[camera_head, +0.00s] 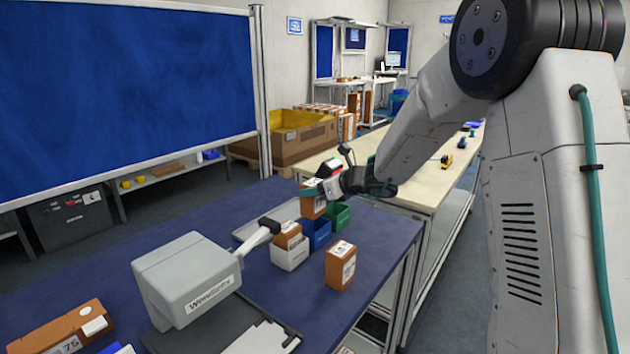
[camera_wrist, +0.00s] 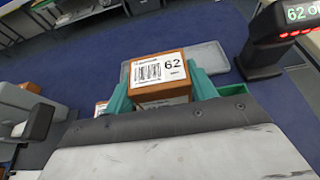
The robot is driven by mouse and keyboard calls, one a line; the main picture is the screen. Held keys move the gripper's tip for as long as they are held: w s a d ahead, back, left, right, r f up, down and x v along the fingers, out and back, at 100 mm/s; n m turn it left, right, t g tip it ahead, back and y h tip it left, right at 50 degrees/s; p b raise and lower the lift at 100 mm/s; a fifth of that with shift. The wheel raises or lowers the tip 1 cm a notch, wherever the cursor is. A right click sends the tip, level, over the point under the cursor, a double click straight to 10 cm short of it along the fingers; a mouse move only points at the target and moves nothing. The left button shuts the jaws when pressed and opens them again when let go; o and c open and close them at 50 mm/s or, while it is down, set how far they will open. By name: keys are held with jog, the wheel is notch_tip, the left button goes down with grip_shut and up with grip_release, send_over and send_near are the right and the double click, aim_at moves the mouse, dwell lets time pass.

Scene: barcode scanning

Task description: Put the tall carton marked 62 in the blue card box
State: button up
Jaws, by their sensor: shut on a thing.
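The tall brown carton marked 62 (camera_wrist: 160,80) is between the teal fingers of my gripper (camera_wrist: 161,92) in the wrist view, with its white barcode label facing the camera. In the head view the carton (camera_head: 312,207) is held above the table, just behind the blue card box as seen in the picture. My gripper (camera_head: 325,187) is shut on it. The blue card box (camera_head: 318,237) stands on the dark blue table, between a white box and a green box. Its inside is mostly hidden from this angle.
The white box (camera_head: 289,257) holds a brown carton; the green box (camera_head: 340,216) stands behind the blue one. Another carton (camera_head: 340,266) stands to the right in front. A grey machine (camera_head: 188,278) is at left. A scanner (camera_wrist: 268,40) reads "62 OK"; a grey tray (camera_wrist: 205,57) lies nearby.

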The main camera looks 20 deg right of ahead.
aim_at(320, 211)
jog(key=shift+f, duration=3.85)
jog(key=o, duration=0.9)
jog(key=shift+c, duration=0.2)
jog(key=shift+r, duration=0.15)
jog(key=shift+r, duration=3.75)
